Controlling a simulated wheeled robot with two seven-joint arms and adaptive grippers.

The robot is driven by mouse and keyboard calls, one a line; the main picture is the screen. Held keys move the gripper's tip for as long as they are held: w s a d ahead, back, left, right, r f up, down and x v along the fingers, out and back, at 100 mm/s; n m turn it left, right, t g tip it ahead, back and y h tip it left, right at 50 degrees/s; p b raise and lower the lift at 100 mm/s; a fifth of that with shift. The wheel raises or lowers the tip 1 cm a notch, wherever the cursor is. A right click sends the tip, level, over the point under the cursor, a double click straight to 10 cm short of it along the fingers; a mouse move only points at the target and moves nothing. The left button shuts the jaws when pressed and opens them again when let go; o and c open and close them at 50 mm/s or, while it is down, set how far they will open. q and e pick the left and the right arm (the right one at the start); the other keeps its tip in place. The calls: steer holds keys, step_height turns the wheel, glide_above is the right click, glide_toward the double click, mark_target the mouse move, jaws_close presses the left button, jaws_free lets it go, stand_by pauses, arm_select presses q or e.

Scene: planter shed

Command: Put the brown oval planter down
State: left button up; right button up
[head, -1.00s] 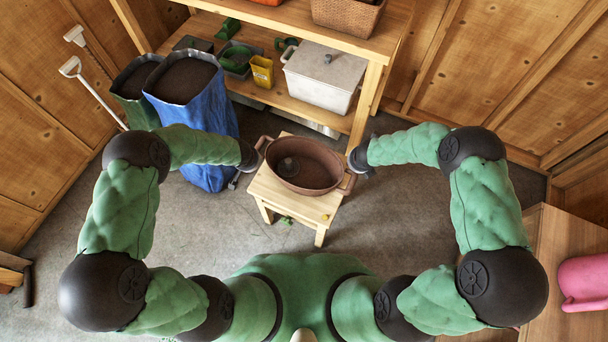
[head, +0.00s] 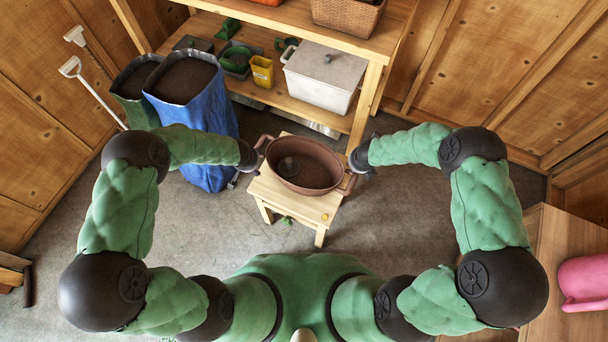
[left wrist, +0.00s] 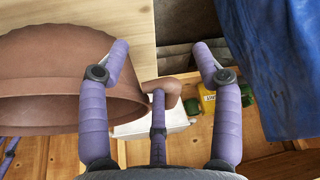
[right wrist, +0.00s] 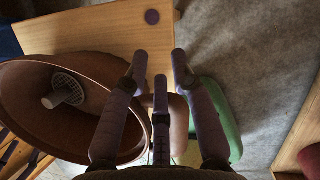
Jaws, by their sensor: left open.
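The brown oval planter (head: 322,178) rests upright on a small wooden stool (head: 284,207), with a handle at each end. A pale round piece with a grid pattern (right wrist: 66,89) lies inside it. My left gripper (left wrist: 161,52) is open at the planter's left handle (left wrist: 168,88), its fingers spread wide to either side. My right gripper (right wrist: 160,62) is at the right handle (right wrist: 179,125), its fingers closer together than the left's. Whether they press on that handle is not clear. In the head view both grippers are mostly hidden behind their wrists.
A blue soil sack (head: 211,125) stands close beside my left gripper. Behind the stool is a wooden shelf with a white lidded box (head: 322,80) and a yellow pot (head: 262,71). A pink watering can (head: 585,280) is at the far right.

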arm_select(q)
steer(key=shift+r, duration=0.15)
steer(key=v, duration=1.1)
steer(key=shift+s+r, duration=0.2)
steer(key=shift+r, duration=0.1)
stand_by(0.4)
arm_select(e)
steer(key=o, duration=0.8)
steer(key=shift+r, duration=0.15)
steer(key=shift+v, duration=5.9)
